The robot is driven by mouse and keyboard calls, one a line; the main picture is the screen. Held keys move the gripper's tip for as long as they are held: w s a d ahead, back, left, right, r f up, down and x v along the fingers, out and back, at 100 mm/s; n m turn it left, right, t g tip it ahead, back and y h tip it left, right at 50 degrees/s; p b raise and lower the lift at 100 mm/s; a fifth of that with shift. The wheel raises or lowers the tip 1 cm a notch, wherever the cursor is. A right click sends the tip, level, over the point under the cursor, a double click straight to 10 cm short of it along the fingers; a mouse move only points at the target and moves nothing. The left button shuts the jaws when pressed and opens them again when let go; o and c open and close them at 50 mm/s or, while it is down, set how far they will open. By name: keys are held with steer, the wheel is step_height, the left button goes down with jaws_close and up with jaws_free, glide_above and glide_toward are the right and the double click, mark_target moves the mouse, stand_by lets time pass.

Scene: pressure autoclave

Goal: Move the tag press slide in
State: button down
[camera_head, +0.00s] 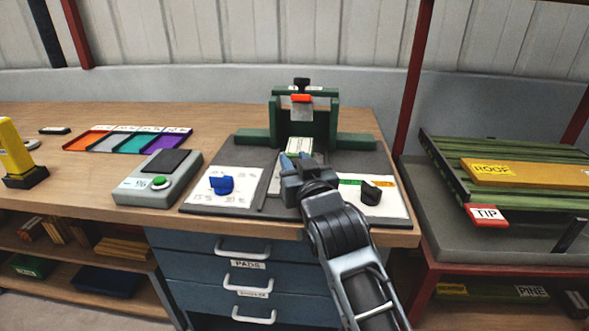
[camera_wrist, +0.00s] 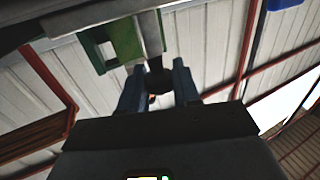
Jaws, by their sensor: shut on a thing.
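The tag press is a green frame (camera_head: 276,118) on a grey base at the back of the workbench, with an orange and black part at its top. Its slide carries a pale plate with printed lines (camera_head: 299,145) at the front of the frame's opening. My gripper (camera_head: 297,160) is directly in front of this plate, low over the base. In the wrist view, my blue fingers (camera_wrist: 158,85) are on both sides of a dark knob (camera_wrist: 157,80), shut on it. It looks like the slide's handle. The gripper hides most of the slide's front in the head view.
A grey scale (camera_head: 160,177), coloured trays (camera_head: 130,139) and a yellow tool (camera_head: 14,150) stand further left. A red rack post (camera_head: 411,90) rises at right.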

steer(key=shift+r, duration=0.45)
steer(key=c, duration=1)
jaws_free()
steer(key=shift+c, duration=0.2)
steer(key=shift+o, duration=0.7)
steer(key=shift+f, duration=0.2)
steer(key=shift+s, duration=0.1)
steer(key=shift+v, duration=3.85)
